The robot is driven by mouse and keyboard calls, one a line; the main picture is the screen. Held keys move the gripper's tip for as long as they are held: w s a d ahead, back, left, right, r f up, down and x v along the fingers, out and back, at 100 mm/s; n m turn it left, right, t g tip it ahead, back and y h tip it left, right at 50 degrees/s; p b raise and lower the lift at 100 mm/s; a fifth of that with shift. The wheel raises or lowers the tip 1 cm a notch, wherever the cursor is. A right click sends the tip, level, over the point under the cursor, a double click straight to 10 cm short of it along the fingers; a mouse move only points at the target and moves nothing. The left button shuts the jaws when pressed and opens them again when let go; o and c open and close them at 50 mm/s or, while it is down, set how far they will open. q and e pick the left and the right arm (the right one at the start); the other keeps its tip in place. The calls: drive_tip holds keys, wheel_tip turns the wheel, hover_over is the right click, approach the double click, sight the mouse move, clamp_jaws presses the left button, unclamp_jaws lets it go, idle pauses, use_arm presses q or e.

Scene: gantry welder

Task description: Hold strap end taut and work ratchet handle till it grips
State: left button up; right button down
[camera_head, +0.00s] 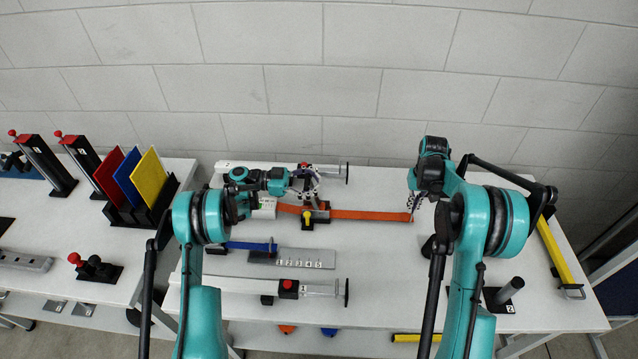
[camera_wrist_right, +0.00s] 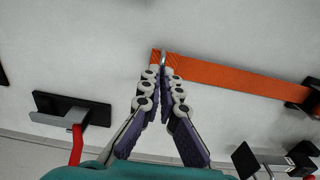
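The orange strap (camera_head: 365,214) runs nearly straight across the table through a dark ratchet with a yellow handle (camera_head: 308,219). My right gripper (camera_head: 413,208) is at the strap's right end. In the right wrist view, the fingertips of my right gripper (camera_wrist_right: 164,70) are closed together on a small metal tab at the end of the orange strap (camera_wrist_right: 230,78). My left gripper (camera_head: 308,190) is just behind and above the ratchet. Its fingers are small and overlap the parts around the ratchet, so its opening and any contact are unclear.
A blue strap (camera_head: 250,246) lies in front beside a numbered grey plate (camera_head: 290,260). A clamp with a red button (camera_head: 289,287) lies near the front edge. A yellow bar (camera_head: 560,258) is at the right. Red, blue and yellow panels (camera_head: 148,177) stand at the left.

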use_arm(q)
drive_tip(key=shift+d, duration=0.15)
drive_tip(key=shift+c, duration=0.5)
drive_tip(key=y, duration=0.9)
hover_over(358, 218)
drive_tip(key=a, duration=0.4)
wheel_tip(358, 218, down, 3)
drive_tip(key=shift+d+f, duration=0.1)
drive_tip(key=shift+f, duration=0.05)
drive_tip(key=d+f+y, duration=0.1)
drive_tip(key=f+y, duration=0.1)
drive_tip(key=d+f+y, duration=0.1)
drive_tip(key=f+y, duration=0.1)
drive_tip(key=y, duration=0.1)
drive_tip(key=d+f+y, duration=0.1)
drive_tip(key=f+y, duration=0.1)
drive_tip(key=shift+w+d+f, duration=0.1)
drive_tip(key=shift+d+f, duration=0.2)
drive_tip(key=shift+f+y, duration=0.6)
drive_tip(key=shift+y, duration=0.1)
drive_tip(key=shift+f, duration=0.8)
drive_tip(key=shift+c, duration=0.2)
